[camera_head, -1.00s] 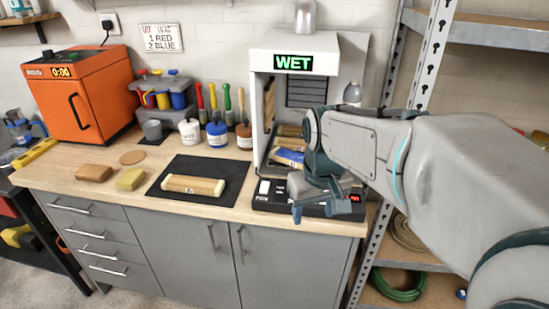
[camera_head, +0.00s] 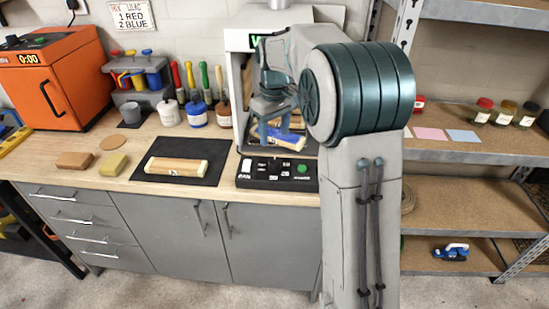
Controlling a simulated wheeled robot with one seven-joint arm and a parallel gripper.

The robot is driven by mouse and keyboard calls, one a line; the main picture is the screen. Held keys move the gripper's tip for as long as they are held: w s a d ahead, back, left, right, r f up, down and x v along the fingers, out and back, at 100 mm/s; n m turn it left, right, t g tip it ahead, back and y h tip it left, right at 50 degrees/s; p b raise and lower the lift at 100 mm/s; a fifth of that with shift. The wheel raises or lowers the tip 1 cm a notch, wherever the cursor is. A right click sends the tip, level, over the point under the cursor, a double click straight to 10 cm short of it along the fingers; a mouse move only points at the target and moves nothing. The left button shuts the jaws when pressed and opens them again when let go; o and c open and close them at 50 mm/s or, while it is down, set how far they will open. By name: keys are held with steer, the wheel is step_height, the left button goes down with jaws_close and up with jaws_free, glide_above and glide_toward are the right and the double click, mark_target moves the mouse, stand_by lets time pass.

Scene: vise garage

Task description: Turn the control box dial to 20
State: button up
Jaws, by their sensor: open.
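The black control box (camera_head: 270,183) lies on the bench at the foot of the white cabinet with the lit sign. It has small white markings, a white switch at its left and a green button on its right part. I cannot pick out the dial or read its setting. My gripper (camera_head: 277,135) is open and points down in front of the cabinet opening, above and behind the control box, apart from it. A wooden piece with a blue and white label (camera_head: 291,142) shows behind the fingers, inside the cabinet. My arm hides the cabinet's right side.
A wooden block (camera_head: 177,165) lies on a black mat (camera_head: 205,177) left of the control box. An orange oven (camera_head: 55,85) stands at far left. Metal shelving (camera_head: 470,165) is on the right, with jars and coloured cards.

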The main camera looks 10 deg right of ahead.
mark_target(274, 161)
step_height(274, 161, down, 10)
steer(key=shift+r, duration=0.15)
steer(key=c, duration=1)
